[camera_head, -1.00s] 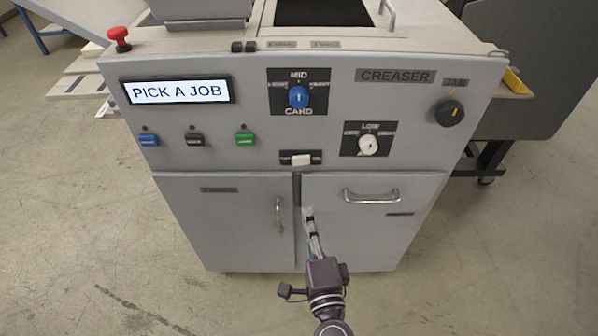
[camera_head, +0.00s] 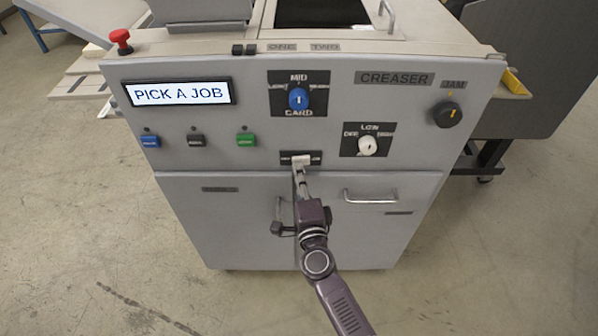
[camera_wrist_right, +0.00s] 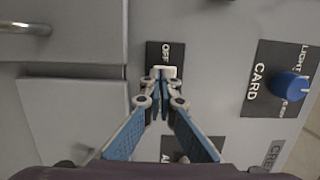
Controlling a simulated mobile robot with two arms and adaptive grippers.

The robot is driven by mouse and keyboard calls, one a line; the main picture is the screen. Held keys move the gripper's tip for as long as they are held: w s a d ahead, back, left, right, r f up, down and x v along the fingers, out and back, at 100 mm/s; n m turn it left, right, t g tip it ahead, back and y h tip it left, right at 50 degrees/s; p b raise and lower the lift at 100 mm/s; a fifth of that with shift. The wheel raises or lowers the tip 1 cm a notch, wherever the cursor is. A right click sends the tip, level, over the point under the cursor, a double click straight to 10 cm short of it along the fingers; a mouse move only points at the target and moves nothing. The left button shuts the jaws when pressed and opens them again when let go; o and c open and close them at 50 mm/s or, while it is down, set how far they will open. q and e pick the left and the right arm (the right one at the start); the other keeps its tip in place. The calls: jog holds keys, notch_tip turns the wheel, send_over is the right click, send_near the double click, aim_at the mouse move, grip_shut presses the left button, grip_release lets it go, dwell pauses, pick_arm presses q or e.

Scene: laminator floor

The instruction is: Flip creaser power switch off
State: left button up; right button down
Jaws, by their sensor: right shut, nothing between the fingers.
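The grey creaser (camera_head: 225,120) stands in front of me with its display reading "PICK A JOB". Its white power switch (camera_head: 301,160) sits on a small black plate below the blue knob. In the right wrist view the switch (camera_wrist_right: 163,71) is at the fingertips, and the plate shows the word "OFF" on one side; the fingers cover the other side. My right gripper (camera_head: 301,170) is shut and empty, its tips at the switch, touching it or very close. In the wrist view the shut fingertips (camera_wrist_right: 160,80) overlap the switch edge. My left gripper is not in view.
A blue knob (camera_head: 298,98), a white knob (camera_head: 368,146) and a black knob (camera_head: 447,114) surround the switch area. Blue, black and green buttons (camera_head: 245,139) lie left. A red stop button (camera_head: 121,40) is on top. Door handles (camera_head: 370,197) protrude below.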

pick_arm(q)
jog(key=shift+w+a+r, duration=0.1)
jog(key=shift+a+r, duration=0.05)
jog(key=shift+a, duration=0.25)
pick_arm(e)
jog(key=s+d, duration=0.1)
jog(key=s, duration=1)
jog(key=shift+s, duration=0.3)
jog(key=s+d+f+n+g, duration=0.2)
jog(key=s+f+n+g, duration=0.15)
jog(key=f, duration=0.75)
jog(key=s+d+f+n+g, duration=0.15)
jog(key=s+f+n, duration=0.3)
jog(key=f, duration=0.65)
jog(key=s+d+f+n+g, duration=0.1)
jog(key=s+f+n+g, duration=0.3)
jog(key=f, duration=0.8)
jog(key=s+d+f+n+g+h, duration=0.1)
jog(key=s+d+f+n+g, duration=0.1)
jog(key=s+d+f, duration=0.3)
jog(key=s+d+f+n+g+h, duration=0.1)
jog(key=s+d+f, duration=0.5)
jog(key=s, duration=0.8)
jog(key=s+d+f+n+g, duration=0.3)
jog(key=s+d+f, duration=0.3)
jog(key=s, duration=0.4)
jog(key=shift+n+g+h, duration=0.3)
jog(key=shift+g+h, duration=0.1)
jog(key=shift+g, duration=0.5)
